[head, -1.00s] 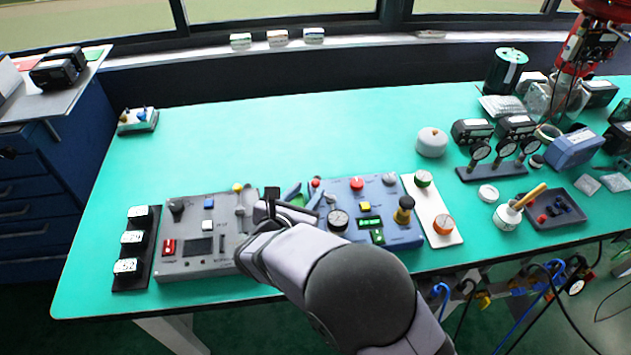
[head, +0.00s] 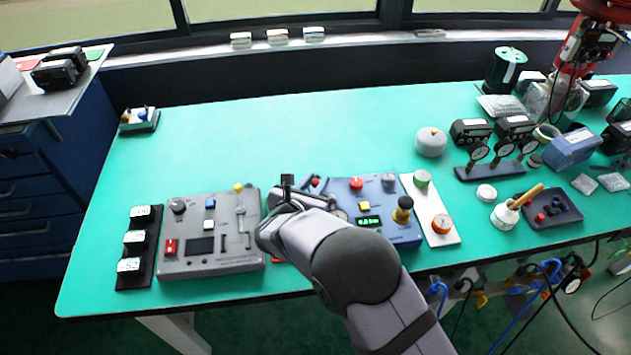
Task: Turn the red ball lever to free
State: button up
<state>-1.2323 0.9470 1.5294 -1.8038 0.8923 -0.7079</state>
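The blue control panel (head: 384,226) lies on the green bench, and its left part is hidden behind my arm. A small red ball (head: 315,182), apparently the lever's end, shows at the panel's upper left. The rest of that lever and its position markings are hidden or too small to read. My gripper (head: 318,187) is at the panel's upper left, right beside the red ball in the picture. My wrist covers most of its fingers, so I cannot tell whether they touch the ball or are open or shut.
A grey panel (head: 215,262) with a slider and switches lies to the left. A white plate (head: 443,229) with green and orange knobs lies to the right.

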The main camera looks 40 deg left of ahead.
grip_shut()
jog(key=shift+h, duration=0.3)
jog(key=shift+w+f+m+h+b, duration=0.1)
jog(key=shift+w+m+h+b, duration=0.25)
jog(key=shift+m+h, duration=0.35)
jog(key=shift+w+m+h+b, duration=0.2)
jog(key=shift+m+h+b, duration=0.15)
jog(key=shift+m+h, duration=0.3)
jog(key=shift+w+d+m+h+b, duration=0.1)
jog(key=shift+w+m+h+b, duration=0.15)
jog(key=shift+m+h+b, duration=0.35)
jog(key=shift+w+d+m+h+b, duration=0.1)
jog(key=shift+w+m+h+b, duration=0.1)
jog(key=shift+m+h+b, duration=0.35)
jog(key=shift+w+h+b, duration=0.1)
jog(key=shift+h+b, duration=0.3)
jog(key=shift+b, duration=0.05)
jog(key=shift+w+d+m+h+b, duration=0.1)
jog(key=shift+w+m+h+b, duration=0.05)
jog(key=shift+m+h+b, duration=0.3)
jog(key=shift+o, duration=2.4)
grip_release()
